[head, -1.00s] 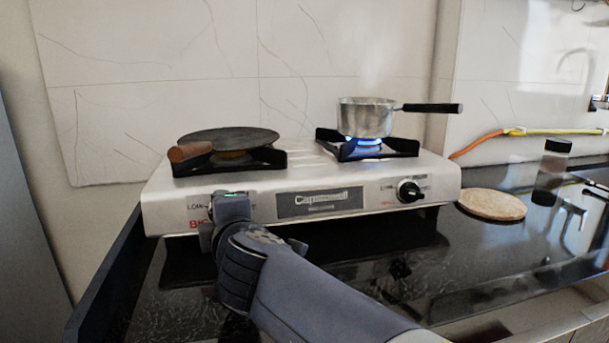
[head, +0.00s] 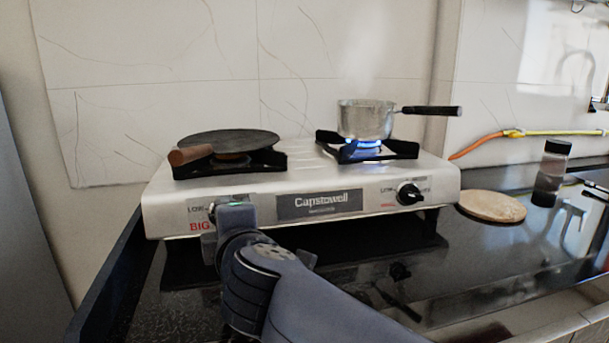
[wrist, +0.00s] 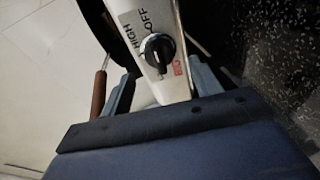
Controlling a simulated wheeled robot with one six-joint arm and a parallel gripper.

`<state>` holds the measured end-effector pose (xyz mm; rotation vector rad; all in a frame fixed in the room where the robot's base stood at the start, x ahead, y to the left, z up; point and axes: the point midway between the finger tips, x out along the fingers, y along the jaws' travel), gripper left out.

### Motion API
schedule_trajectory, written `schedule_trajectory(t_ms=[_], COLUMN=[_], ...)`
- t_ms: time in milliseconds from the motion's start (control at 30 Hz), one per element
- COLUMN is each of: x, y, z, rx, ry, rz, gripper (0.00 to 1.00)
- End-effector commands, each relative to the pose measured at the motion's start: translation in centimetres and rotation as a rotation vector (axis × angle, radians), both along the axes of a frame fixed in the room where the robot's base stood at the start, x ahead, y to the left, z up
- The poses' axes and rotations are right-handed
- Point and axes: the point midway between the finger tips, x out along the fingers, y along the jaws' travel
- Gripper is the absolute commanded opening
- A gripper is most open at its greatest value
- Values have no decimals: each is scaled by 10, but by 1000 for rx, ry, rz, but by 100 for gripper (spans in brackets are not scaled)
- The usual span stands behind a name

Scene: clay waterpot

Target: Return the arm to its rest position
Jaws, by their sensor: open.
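My gripper (head: 228,222) is in front of the left end of the stove (head: 370,195) in the head view. In the wrist view its two fingers stand apart with nothing between their tips (wrist: 163,80). The left burner's black knob (wrist: 157,50) is just beyond the fingers, and I see no finger touching it. In the head view the gripper hides most of that knob. My forearm (head: 325,300) reaches in from the bottom edge.
A dark flat pan (head: 228,142) with a wooden handle sits on the left burner. A steaming metal saucepan (head: 365,120) sits over a blue flame on the right burner.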

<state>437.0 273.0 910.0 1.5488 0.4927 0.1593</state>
Motion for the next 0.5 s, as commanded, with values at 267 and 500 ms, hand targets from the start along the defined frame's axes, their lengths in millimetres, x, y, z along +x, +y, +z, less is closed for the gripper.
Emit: schedule_trajectory(t_ms=[267, 500], x=[41, 40], y=[18, 18], z=[-11, -3], rx=[-1, -136], ry=[0, -31], rz=[-1, 31], gripper=[60, 60])
